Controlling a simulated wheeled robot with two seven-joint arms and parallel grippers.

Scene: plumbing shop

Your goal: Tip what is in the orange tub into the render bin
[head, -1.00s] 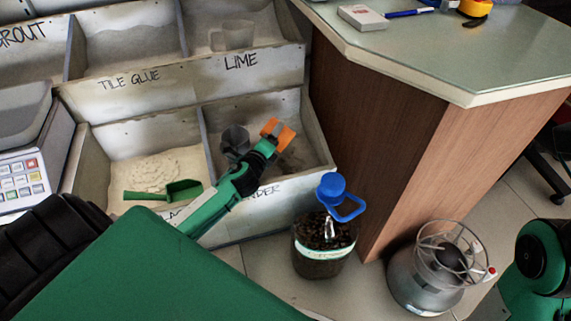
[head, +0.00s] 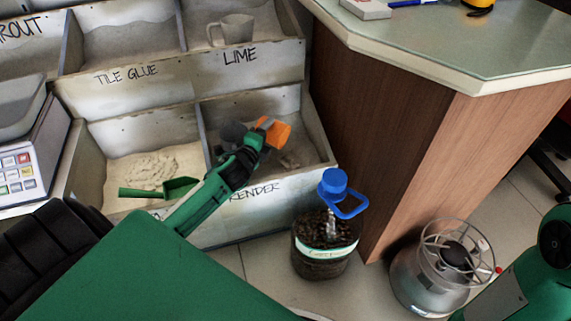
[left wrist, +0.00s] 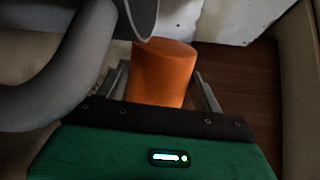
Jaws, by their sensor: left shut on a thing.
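The orange tub (head: 280,134) is held over the render bin (head: 262,194), within its walls, and looks tilted. My left gripper (head: 264,132) is shut on the tub. The left wrist view shows the tub (left wrist: 162,75) between the two fingers (left wrist: 160,90). The inside of the tub is hidden, so I cannot tell what is in it. Some small greyish lumps (head: 290,160) lie in the bin below the tub. My right gripper is out of view; only part of my right arm shows at the lower right.
A green scoop (head: 172,189) lies in the powder bin to the left.

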